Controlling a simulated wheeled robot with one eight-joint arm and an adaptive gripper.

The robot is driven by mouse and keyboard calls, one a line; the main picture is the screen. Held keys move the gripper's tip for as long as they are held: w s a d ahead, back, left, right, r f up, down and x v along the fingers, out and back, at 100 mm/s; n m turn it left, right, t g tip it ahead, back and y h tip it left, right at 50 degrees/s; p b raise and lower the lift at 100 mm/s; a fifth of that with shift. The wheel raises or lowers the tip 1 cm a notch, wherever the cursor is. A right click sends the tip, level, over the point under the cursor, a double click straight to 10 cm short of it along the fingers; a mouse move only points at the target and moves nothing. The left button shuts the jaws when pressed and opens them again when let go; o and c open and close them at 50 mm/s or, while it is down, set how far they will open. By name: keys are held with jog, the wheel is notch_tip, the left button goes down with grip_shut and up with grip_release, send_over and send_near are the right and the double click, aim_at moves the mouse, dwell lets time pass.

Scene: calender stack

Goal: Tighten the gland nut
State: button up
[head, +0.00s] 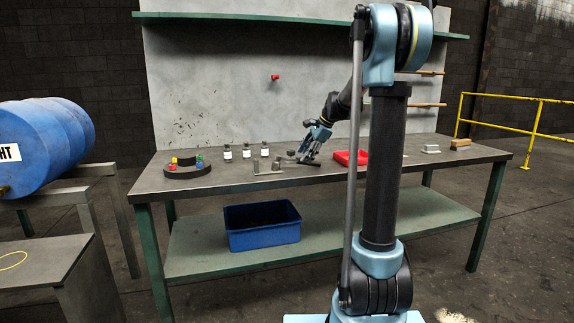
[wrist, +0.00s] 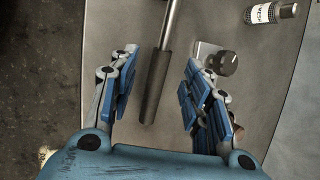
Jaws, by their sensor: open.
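My gripper (head: 309,152) is low over the bench, its fingers spread. In the wrist view the open gripper (wrist: 161,58) has a rod with a thick dark cylindrical grip (wrist: 156,88) lying between its fingers, which appear apart from it. A dark round knob-like piece (wrist: 224,62) on a light metal plate (wrist: 203,50) sits just right of the right finger; it may be the gland nut, but I cannot tell. In the head view a small metal fixture (head: 276,165) stands left of my gripper. The right finger hides part of what lies beside it.
The bench (head: 225,178) also holds a dark curved stand (head: 187,172) with coloured pieces, several small labelled bottles (head: 246,151), a red tray (head: 343,158) and a wooden block (head: 460,143). A blue bin (head: 263,236) sits on the lower shelf. The bench front is fairly clear.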

jog(key=shift+x, duration=1.85)
jog(key=shift+c, duration=0.5)
grip_shut()
notch_tip(320, 180, up, 10)
jog(key=c, duration=0.9)
grip_release()
jog(key=shift+d, duration=0.1)
grip_shut()
